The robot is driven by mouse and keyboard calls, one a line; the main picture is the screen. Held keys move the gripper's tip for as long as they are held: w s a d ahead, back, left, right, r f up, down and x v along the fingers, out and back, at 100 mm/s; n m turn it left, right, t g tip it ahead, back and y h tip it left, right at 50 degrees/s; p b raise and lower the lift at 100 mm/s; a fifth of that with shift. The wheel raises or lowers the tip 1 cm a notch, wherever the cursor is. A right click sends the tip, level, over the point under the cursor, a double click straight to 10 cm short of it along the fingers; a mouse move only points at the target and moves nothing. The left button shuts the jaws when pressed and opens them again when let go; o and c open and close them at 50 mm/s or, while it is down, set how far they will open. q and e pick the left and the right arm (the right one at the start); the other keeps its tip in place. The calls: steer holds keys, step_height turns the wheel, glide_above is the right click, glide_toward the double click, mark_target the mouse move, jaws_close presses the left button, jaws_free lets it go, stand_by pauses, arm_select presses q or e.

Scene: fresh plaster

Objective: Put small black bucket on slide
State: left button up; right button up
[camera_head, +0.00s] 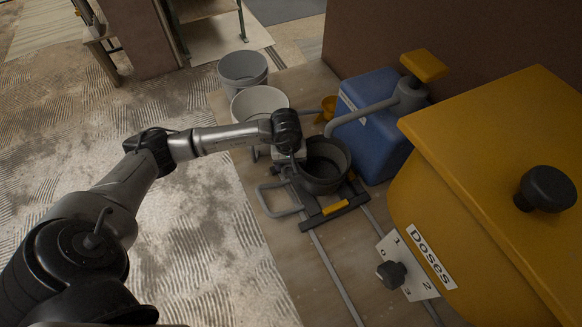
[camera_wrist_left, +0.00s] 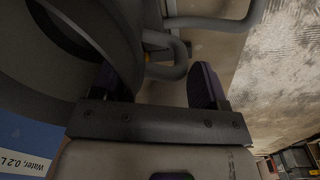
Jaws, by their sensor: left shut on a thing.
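The small black bucket (camera_head: 325,165) stands upright over the slide (camera_head: 335,208), a dark carrier with a yellow front piece and a bent grey handle, on two rails. Whether the bucket's bottom touches the slide is hidden. In the left wrist view the bucket (camera_wrist_left: 65,50) fills the upper left. The fingers of my left gripper (camera_wrist_left: 155,82) show there, with the bent grey handle beyond. The exact contact is dark. My right gripper is not in view.
A blue water container (camera_head: 370,120) with a grey pipe stands just behind the bucket. A yellow dosing machine (camera_head: 490,170) is at the right. A white bucket (camera_head: 260,103) and a grey bucket (camera_head: 243,70) stand farther back. The floor (camera_head: 200,240) at left is open.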

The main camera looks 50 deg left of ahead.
mark_target(290, 174)
arm_select(q)
steer(key=shift+f, duration=1.4)
steer(key=shift+f, duration=0.15)
steer(key=o, duration=1.1)
steer(key=shift+o, duration=0.2)
